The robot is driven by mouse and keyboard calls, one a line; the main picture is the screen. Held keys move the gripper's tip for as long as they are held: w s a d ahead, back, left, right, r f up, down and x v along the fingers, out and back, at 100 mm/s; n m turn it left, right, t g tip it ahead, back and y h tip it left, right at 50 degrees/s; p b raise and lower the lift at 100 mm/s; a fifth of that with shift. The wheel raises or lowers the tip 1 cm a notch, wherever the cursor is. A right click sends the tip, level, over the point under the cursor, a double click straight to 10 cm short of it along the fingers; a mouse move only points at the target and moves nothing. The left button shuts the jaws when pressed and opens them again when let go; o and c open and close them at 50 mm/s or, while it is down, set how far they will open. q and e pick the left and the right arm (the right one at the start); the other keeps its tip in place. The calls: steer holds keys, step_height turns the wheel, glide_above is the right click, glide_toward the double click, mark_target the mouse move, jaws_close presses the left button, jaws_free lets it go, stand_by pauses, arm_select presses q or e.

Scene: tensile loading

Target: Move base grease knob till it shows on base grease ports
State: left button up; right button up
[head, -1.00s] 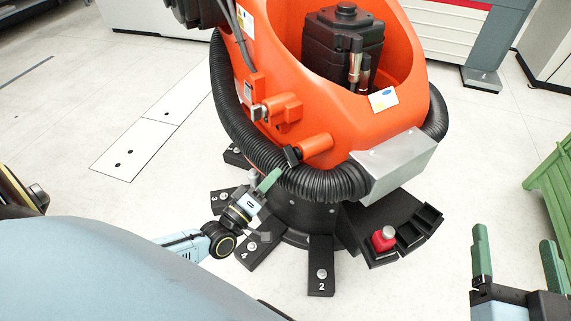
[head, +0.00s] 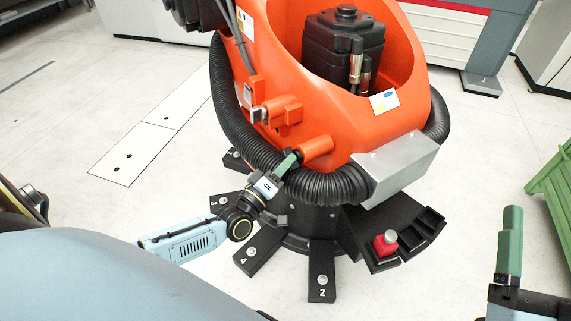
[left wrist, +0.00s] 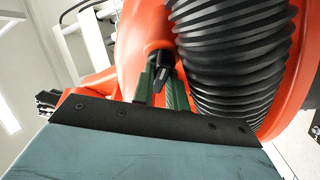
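An orange cylinder (head: 316,147) with a black knob at its end sticks out of the orange robot's base. I take this to be the base grease knob. In the left wrist view the black knob (left wrist: 163,62) shows by the tips of my green fingers. My left gripper (head: 286,162) is at the knob in the head view. Its two fingers stand close together and look shut on the knob; their contact is partly hidden. Black base feet (head: 321,265) with grey studs and numbers surround the base. My right gripper is at the lower right, with one green finger (head: 510,245) in view.
A thick black ribbed hose (head: 320,187) wraps the base just beside my left gripper, and it looms close in the left wrist view. A red block with a grey knob (head: 386,245) sits in a black tray. A green crate (head: 553,190) stands at right. Pale floor lies clear between.

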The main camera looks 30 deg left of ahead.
arm_select(q)
steer(key=shift+f+m, duration=0.1)
steer(key=shift+m, duration=0.2)
jaws_close()
steer(key=shift+a+f+m+t+h+b, duration=0.15)
steer(key=shift+m+h+b, duration=0.15)
steer(key=shift+m, duration=0.3)
steer(key=shift+d+m+t+h+b, duration=0.15)
steer(key=shift+m+h+b, duration=0.15)
steer(key=shift+m, duration=0.3)
steer(key=m+h, duration=0.1)
steer(key=m, duration=0.2)
steer(key=shift+a+h, duration=0.1)
steer(key=shift+h, duration=0.2)
arm_select(e)
steer(key=t, duration=0.1)
steer(key=s+r+t, duration=0.1)
steer(key=shift+s+d+r+t, duration=0.2)
steer(key=shift+d+r+t, duration=0.05)
steer(key=shift+r+t, duration=0.05)
arm_select(q)
steer(key=shift+o, duration=2.3)
jaws_free()
